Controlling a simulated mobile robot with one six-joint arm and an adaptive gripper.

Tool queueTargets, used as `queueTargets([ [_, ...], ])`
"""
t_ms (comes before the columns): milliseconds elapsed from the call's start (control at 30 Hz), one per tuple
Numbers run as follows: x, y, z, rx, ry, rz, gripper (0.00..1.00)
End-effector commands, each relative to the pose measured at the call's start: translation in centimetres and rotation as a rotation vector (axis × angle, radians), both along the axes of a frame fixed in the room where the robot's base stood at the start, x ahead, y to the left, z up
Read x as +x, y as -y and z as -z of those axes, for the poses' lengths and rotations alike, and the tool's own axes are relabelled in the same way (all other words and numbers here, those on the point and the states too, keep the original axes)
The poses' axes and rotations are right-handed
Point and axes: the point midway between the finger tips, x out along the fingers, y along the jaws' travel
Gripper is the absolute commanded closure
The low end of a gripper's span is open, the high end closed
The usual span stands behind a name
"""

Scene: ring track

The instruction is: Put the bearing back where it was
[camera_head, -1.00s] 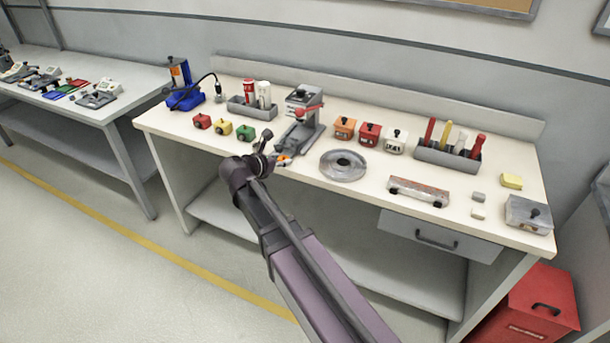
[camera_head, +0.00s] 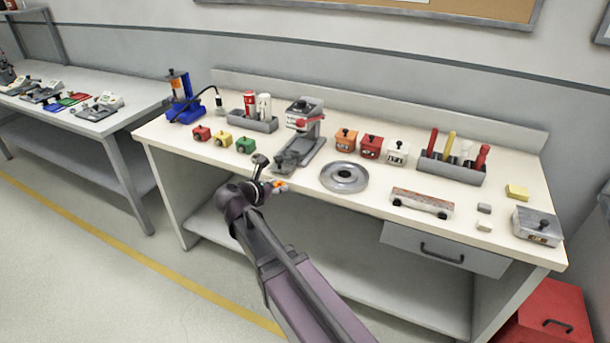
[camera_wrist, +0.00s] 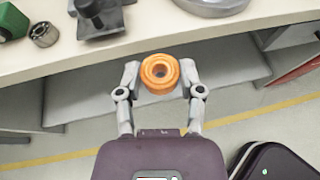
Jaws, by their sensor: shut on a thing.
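An orange ring with a round hole, looking like a bearing (camera_wrist: 160,73), is pinched between the two fingers of my gripper (camera_wrist: 160,80) in the wrist view. It is held in the air off the bench's front edge. In the head view my gripper (camera_head: 270,187) is at the front edge below the grey press (camera_head: 299,135), and a small orange patch of the bearing (camera_head: 279,186) shows. A grey metal ring (camera_wrist: 43,34) lies on the bench next to the green block (camera_wrist: 10,22) in the wrist view.
The white bench (camera_head: 385,208) carries a round grey dish (camera_head: 343,178) right of the press, a grey-red bar (camera_head: 421,203), and a tool holder (camera_head: 450,168). Red, yellow and green blocks (camera_head: 222,139) stand left of the press. Bare bench top lies in front of those blocks.

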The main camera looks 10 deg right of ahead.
Motion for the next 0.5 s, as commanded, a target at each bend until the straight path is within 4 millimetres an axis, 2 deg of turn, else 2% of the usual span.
queueTargets([
  [500, 6.8, 6.0, 0.9, 0.0, 0.0, 0.001, 1.0],
])
